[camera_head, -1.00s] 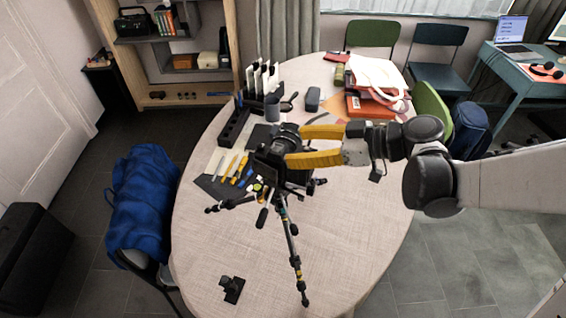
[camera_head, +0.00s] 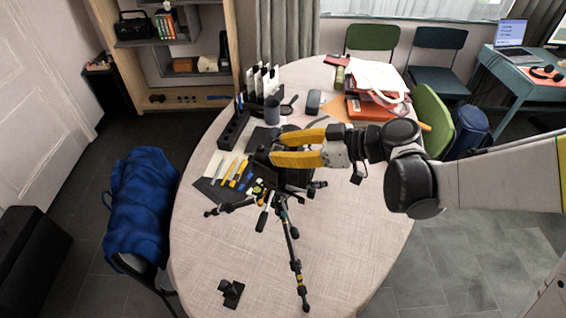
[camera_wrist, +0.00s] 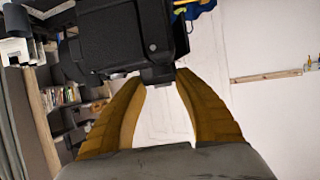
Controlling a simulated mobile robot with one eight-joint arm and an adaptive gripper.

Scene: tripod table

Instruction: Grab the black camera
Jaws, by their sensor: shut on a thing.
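The black camera (camera_wrist: 120,38) fills the upper left of the wrist view, between and beyond my fingertips. I cannot tell whether the camera still touches the tripod head.
A small black part (camera_head: 231,292) lies in front. A blue-draped chair (camera_head: 145,210) stands left.

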